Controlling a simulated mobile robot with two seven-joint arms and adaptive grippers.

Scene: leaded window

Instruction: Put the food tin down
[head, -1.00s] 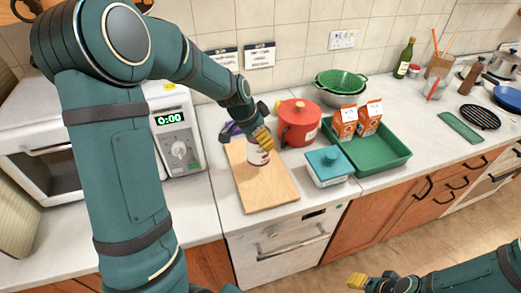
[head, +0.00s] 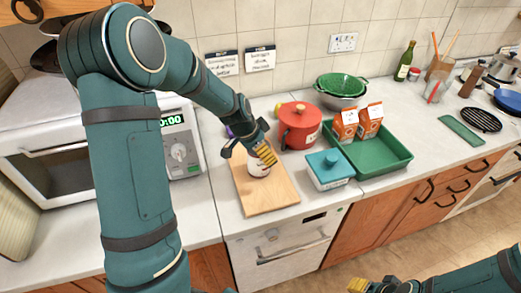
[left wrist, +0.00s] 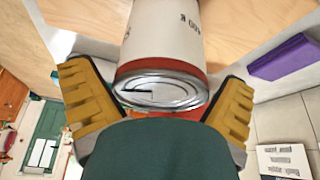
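The food tin (head: 257,169) is pale with a reddish band and stands upright on the wooden board (head: 270,196); its upper part is covered by my gripper in the head view. In the left wrist view the tin (left wrist: 165,45) shows its metal lid with a pull ring facing me; its far end is out of frame. My left gripper (head: 264,156) is at the tin's top. Its yellow fingers (left wrist: 162,82) are spread to either side of the tin, with gaps beside the lid. My right gripper (head: 372,286) is low at the picture's bottom edge, away from the counter, partly cut off.
A red pot (head: 299,127) stands close behind the board's right side. A teal-lidded box (head: 330,169) and a green tray (head: 385,157) with orange cartons (head: 358,122) are to the right. A microwave (head: 180,150) stands left. The board's front part is clear.

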